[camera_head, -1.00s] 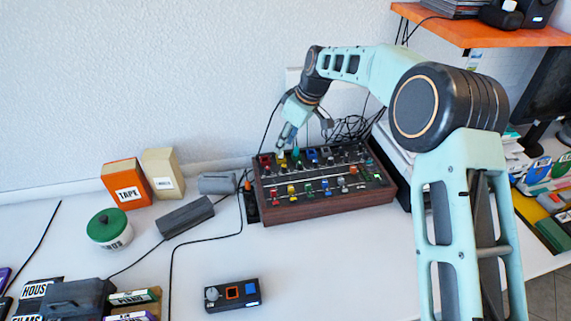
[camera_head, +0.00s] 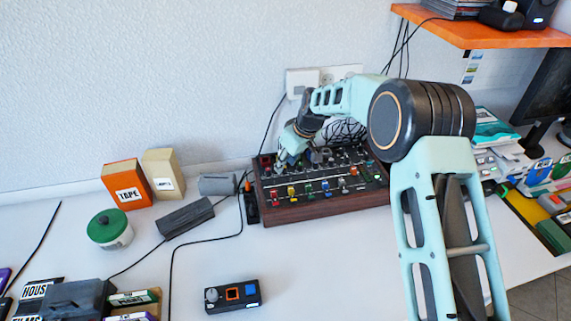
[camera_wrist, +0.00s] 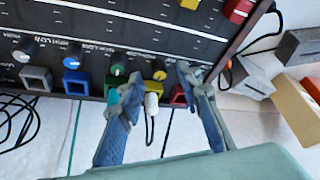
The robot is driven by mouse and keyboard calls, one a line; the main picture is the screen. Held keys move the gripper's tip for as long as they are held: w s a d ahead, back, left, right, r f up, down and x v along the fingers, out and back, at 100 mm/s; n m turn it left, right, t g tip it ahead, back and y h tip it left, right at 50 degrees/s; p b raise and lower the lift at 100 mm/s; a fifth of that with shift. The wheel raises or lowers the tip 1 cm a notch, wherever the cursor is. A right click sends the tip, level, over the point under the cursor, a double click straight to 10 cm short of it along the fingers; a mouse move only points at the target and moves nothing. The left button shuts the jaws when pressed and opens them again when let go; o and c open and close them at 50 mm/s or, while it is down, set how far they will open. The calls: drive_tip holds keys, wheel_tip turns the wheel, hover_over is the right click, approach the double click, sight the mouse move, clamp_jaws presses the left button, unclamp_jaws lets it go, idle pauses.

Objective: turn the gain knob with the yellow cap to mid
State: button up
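The mixer (camera_head: 330,208) is a dark, wood-sided box on the white table. In the wrist view its gain knobs stand in a row with coloured caps. The yellow-capped gain knob (camera_wrist: 159,75) lies between my fingertips, nearer the right one. My gripper (camera_wrist: 158,80) is open, with a visible gap between each finger and this knob. In the head view my gripper (camera_head: 288,157) is over the mixer's back left part and hides the knob. The pointer direction of the knob is too small to tell.
The green-capped knob (camera_wrist: 117,69) and blue-capped knob (camera_wrist: 70,62) stand left of my fingers. A pale plug (camera_wrist: 152,98) with a cable and a red block (camera_wrist: 178,95) sit close to the fingertips. Grey boxes (camera_head: 217,184) stand left of the mixer.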

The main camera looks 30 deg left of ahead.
drive_tip(key=shift+a+f, duration=0.25)
drive_tip(key=shift+f, duration=0.35)
clamp_jaws()
drive_tip(key=shift+w+f+n+b, duration=0.1)
drive_tip(key=shift+w+n+b, duration=0.05)
drive_tip(key=shift+n+b, duration=0.15)
drive_tip(key=shift+n, duration=0.4)
drive_tip(key=shift+g, duration=0.3)
unclamp_jaws()
